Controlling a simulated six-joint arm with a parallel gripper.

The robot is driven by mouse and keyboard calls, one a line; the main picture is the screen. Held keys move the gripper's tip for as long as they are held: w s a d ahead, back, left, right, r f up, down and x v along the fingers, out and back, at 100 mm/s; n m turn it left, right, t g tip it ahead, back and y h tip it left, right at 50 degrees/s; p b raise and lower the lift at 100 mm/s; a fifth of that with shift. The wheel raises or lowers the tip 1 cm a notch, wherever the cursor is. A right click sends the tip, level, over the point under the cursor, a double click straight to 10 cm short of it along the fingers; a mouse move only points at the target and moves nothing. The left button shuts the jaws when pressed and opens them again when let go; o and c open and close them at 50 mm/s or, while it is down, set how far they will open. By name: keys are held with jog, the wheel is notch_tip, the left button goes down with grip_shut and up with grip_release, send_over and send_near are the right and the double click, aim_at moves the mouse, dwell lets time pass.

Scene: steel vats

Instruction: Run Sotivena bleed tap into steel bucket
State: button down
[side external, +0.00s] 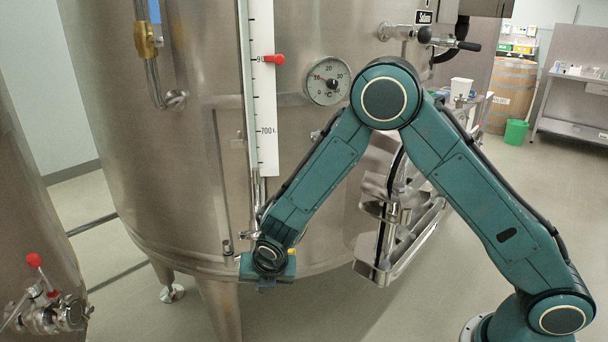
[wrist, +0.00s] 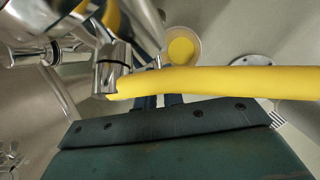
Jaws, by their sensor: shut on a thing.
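A large steel vat (side external: 190,130) fills the left and middle of the side view. In the wrist view a long yellow bar (wrist: 220,82), seemingly the tap's lever, runs from a bright metal tap fitting (wrist: 108,68) to the right edge. My gripper (wrist: 159,100) is shut on the yellow lever, near its fitting end. In the side view my gripper (side external: 267,272) is low at the vat's front, and its jaws are mostly hidden. Beyond the lever, a round, pale-rimmed vessel (wrist: 199,50) with yellow inside shows below; I cannot tell whether it is the bucket. No stream is visible.
A level scale with a red marker (side external: 275,59) and a round dial (side external: 327,80) are on the vat. Steel steps (side external: 400,245) stand right of it. Another vessel with a red-knobbed valve (side external: 45,300) is at lower left. Floor at front centre is clear.

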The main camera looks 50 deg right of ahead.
jog(key=c, duration=1.5)
grip_release()
jog(key=shift+r, duration=0.15)
jog(key=shift+v, duration=6.8)
